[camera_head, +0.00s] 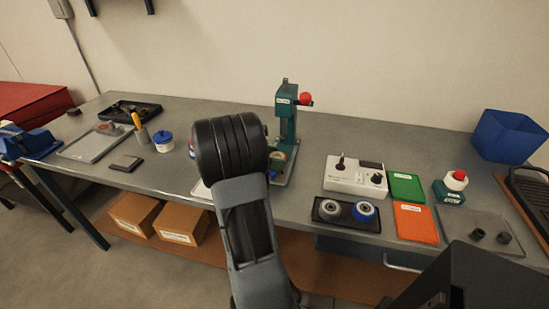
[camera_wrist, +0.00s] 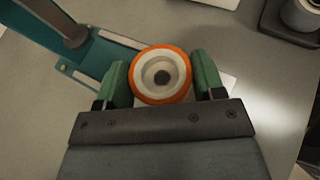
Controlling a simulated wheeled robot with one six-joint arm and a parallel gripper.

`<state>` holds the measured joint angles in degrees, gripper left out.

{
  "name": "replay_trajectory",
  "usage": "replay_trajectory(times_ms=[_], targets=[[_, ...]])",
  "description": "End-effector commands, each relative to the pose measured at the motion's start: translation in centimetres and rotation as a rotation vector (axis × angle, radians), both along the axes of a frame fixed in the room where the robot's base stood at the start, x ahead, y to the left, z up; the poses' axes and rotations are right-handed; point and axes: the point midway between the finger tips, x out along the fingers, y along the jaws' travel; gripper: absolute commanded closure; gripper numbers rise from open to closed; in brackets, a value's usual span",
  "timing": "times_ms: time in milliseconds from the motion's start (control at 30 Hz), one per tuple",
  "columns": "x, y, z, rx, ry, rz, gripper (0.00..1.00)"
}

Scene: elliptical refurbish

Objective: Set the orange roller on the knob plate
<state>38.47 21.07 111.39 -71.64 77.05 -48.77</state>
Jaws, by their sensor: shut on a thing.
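In the wrist view my gripper (camera_wrist: 161,76) has its two green fingers shut on the orange roller (camera_wrist: 160,74), one on each side. The roller has an orange rim, a pale hub and a dark centre hole facing the camera. In the head view my arm hides most of the gripper and roller, in front of the green press. A grey plate (camera_head: 456,221) with two dark knob-like pieces (camera_head: 477,234) lies at the right of the bench. Another grey plate (camera_head: 88,147) lies at the left. I cannot tell which is the knob plate.
The green press (camera_head: 287,120) with a red ball handle stands mid-bench; its base (camera_wrist: 96,58) is beside the roller in the wrist view.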

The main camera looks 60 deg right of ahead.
Motion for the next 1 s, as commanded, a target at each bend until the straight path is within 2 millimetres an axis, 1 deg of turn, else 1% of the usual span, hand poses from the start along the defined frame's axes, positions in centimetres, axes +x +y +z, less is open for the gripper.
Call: replay_trajectory(times_ms=[33,567,1000], targets=[[-0.2,0.2,-0.9,0.017,0.001,-0.005,0.61],[-0.1,0.2,0.8,0.013,0.001,-0.004,0.61],[-0.1,0.1,1.1,0.008,0.000,-0.003,0.61]])
